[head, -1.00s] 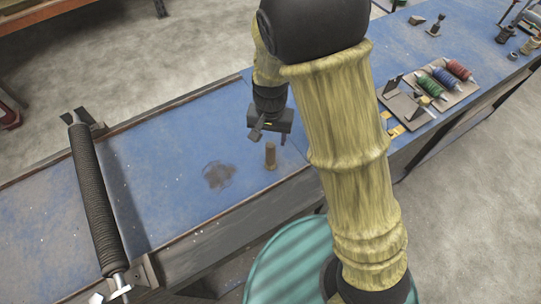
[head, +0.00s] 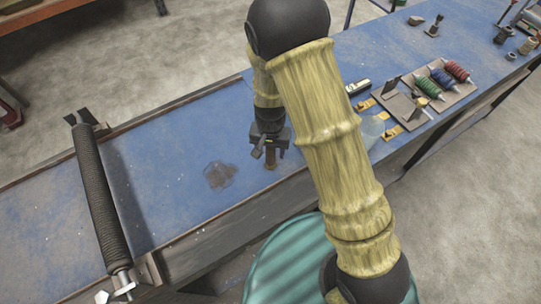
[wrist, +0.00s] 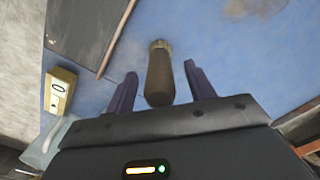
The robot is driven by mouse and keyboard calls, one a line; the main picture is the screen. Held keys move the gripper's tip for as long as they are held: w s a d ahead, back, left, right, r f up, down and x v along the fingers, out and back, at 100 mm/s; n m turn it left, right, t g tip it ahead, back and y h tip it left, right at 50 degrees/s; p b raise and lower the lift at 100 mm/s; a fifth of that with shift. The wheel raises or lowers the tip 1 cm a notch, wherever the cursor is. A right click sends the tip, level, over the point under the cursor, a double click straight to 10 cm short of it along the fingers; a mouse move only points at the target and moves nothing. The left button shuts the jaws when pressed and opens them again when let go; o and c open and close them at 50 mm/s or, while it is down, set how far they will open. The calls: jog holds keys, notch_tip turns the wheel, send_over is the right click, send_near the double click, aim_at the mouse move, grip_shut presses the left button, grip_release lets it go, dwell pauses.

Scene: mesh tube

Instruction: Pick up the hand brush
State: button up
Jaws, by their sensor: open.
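The hand brush (wrist: 160,80) looks like a short brown cylinder with a paler tan end, standing on the blue worktop. In the wrist view it sits between the two fingers of my gripper (wrist: 160,72), with a gap on each side. In the head view my gripper (head: 264,152) is right above the hand brush (head: 270,164) and hides its upper part. My gripper is open and empty. Whether the fingers reach down beside the brush is hard to tell.
The blue bench (head: 170,150) has a dark stain (head: 219,175) left of the brush. A dark ridged roller (head: 100,205) crosses it at left. A tray with coloured spools (head: 441,78) lies at right. A teal drum (head: 290,260) stands in front.

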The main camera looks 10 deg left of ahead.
jog(key=shift+f, duration=1.15)
jog(key=c, duration=1)
jog(key=shift+r, duration=0.1)
jog(key=shift+c, duration=0.2)
notch_tip(320, 180, up, 10)
jog(key=shift+f+b, duration=0.1)
jog(key=shift+b, duration=0.75)
